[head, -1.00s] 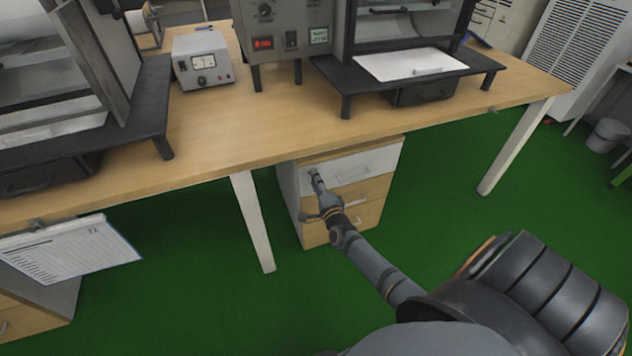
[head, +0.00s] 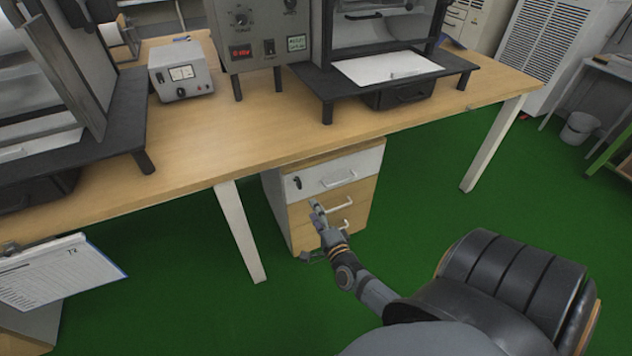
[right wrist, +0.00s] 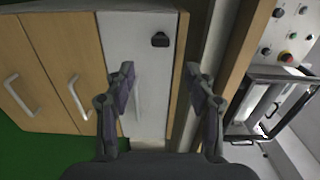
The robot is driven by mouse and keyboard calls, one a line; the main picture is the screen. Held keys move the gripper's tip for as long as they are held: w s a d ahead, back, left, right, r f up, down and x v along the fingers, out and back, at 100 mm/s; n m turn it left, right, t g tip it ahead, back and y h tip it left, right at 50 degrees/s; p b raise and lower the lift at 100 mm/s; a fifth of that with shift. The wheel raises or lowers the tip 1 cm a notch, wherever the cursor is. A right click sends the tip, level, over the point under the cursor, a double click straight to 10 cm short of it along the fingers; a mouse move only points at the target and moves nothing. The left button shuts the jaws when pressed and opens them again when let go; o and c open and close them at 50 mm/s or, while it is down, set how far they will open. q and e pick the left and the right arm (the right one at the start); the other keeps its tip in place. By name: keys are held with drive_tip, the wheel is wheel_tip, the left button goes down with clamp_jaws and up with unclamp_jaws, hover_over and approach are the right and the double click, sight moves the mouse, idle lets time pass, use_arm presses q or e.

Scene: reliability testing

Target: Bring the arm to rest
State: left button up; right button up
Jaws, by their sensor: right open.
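My right gripper (head: 318,214) reaches in from the lower right in the head view. It hangs in front of the drawer cabinet (head: 277,200) under the table, below the level of the tabletop. In the right wrist view my right gripper (right wrist: 160,88) has its two fingers spread apart with nothing between them. Behind them is the white top drawer (right wrist: 145,50), with a dark lock or key. The drawers look closed. My left gripper does not show.
The wooden table (head: 215,145) carries a grey meter box (head: 180,72) and test machines. A table leg (head: 240,232) stands left of the cabinet. A black chair (head: 510,285) is at the lower right. A clipboard (head: 60,272) hangs at the left edge. Green floor lies open around the cabinet.

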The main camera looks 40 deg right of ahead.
drive_tip(key=shift+s+a, duration=0.1)
drive_tip(key=shift+s, duration=0.25)
drive_tip(key=s+a+f+n+g+y, duration=0.1)
drive_tip(key=s+a+f+n+g, duration=0.35)
drive_tip(key=f, duration=0.45)
drive_tip(key=s+a+f+n+g+y, duration=0.1)
drive_tip(key=s+f+n+g+y, duration=0.15)
drive_tip(key=s+f+n, duration=0.4)
drive_tip(key=s+a+f+n+g+y, duration=0.1)
drive_tip(key=s+a+f+n+g, duration=0.35)
drive_tip(key=f, duration=0.65)
drive_tip(key=s+d+f+n+g+h, duration=0.1)
drive_tip(key=s+d+f+n+g, duration=0.3)
drive_tip(key=s, duration=0.3)
use_arm(q)
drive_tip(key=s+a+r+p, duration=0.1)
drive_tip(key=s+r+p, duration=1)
drive_tip(key=p, duration=1)
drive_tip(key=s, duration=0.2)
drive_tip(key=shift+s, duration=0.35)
use_arm(e)
drive_tip(key=s+r+n, duration=0.1)
drive_tip(key=s+r, duration=1)
drive_tip(key=s, duration=0.3)
drive_tip(key=shift+s+g, duration=0.35)
drive_tip(key=shift+g, duration=0.1)
